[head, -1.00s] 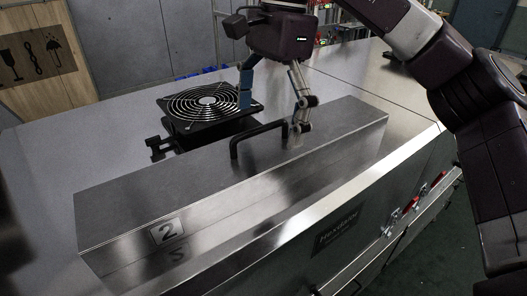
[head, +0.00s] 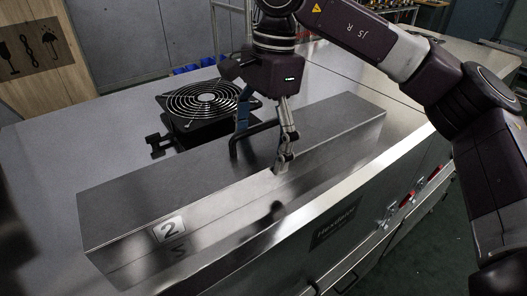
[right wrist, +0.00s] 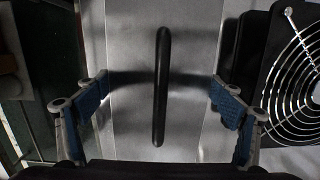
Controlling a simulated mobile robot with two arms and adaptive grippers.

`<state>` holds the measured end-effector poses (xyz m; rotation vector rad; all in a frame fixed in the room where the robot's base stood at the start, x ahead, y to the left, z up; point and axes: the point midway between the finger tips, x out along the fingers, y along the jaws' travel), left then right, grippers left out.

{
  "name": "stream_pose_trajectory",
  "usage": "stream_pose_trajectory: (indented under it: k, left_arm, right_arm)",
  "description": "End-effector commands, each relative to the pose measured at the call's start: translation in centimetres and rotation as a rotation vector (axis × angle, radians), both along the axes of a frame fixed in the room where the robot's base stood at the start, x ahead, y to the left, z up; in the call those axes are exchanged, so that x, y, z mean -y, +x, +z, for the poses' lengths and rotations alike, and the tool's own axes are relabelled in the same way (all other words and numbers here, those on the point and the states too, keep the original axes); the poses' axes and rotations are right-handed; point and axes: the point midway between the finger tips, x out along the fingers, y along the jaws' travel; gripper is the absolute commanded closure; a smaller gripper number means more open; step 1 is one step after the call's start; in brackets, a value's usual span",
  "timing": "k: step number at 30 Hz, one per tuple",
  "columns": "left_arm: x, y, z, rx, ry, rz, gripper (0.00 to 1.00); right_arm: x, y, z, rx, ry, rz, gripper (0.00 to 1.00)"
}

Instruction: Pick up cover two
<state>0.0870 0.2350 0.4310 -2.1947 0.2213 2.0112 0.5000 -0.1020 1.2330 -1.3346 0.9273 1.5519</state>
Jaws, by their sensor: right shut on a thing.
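Cover two (head: 180,187) is a long grey metal box with a plate marked 2 (head: 169,230) on its front and a black bar handle (head: 236,146) on top. It lies on the dryer's top. My right gripper (head: 262,148) is above the cover's middle and straddles its width, one finger at the back edge, one at the front face. In the right wrist view, my blue-padded fingers (right wrist: 160,88) stand at both sides of the cover (right wrist: 130,40), with the handle (right wrist: 161,110) between them and apart from the pads. I take it as shut on the cover's sides. My left gripper does not show.
A black fan with a round wire guard (head: 205,103) stands just behind the cover, close to my right gripper. Red-handled latches (head: 408,198) are on the dryer's front side. Free metal top (head: 60,145) lies to the left.

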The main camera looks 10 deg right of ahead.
Motion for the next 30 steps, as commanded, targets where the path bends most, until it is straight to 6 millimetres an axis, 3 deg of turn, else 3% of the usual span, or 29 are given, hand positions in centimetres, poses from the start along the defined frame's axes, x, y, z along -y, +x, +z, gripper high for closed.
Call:
stream_pose_trajectory:
  k: [6, 19, 26, 30]
  left_arm:
    - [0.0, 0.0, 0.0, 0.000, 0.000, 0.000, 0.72]
    - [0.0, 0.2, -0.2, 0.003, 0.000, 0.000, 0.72]
    - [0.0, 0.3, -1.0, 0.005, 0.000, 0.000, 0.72]
    - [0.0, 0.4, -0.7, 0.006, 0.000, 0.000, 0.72]
  right_arm:
    - [0.0, 0.0, 0.0, 0.001, 0.000, 0.000, 0.57]
    - [-0.1, 0.1, 1.1, 0.005, 0.002, 0.000, 0.57]
    - [-0.2, 0.1, 4.9, 0.006, 0.003, 0.000, 0.57]
    - [-0.1, 0.1, 9.1, 0.009, 0.002, -0.002, 0.57]
